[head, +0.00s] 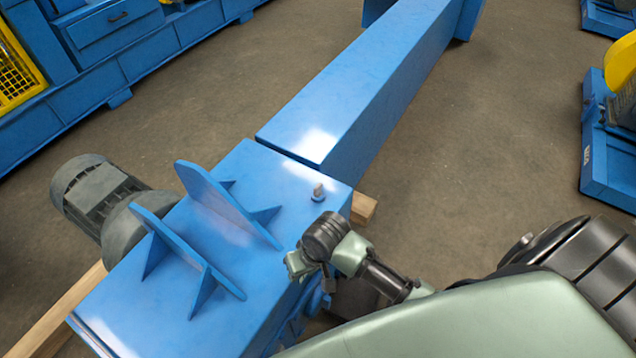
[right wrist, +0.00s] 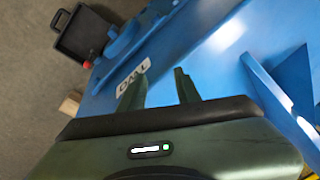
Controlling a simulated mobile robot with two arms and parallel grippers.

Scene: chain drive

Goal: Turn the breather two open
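A small grey metal fitting (head: 318,192), perhaps the breather, stands upright on a round blue base on top of the blue housing (head: 262,165), near its right corner. My right gripper (head: 297,266) is at the housing's right edge, nearer to the camera than this fitting and apart from it. In the right wrist view its two green fingers (right wrist: 158,88) are spread, with nothing held between them. A white label (right wrist: 133,76) with dark lettering is on the blue surface just beyond the fingers; I cannot read it surely. My left gripper is not in view.
Upright blue plates (head: 225,203) stand on the housing, with a grey motor (head: 95,195) at its left. A long blue beam (head: 370,80) runs away behind. An open black case (right wrist: 82,38) is on the floor. Wooden beams (head: 363,208) lie under the housing.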

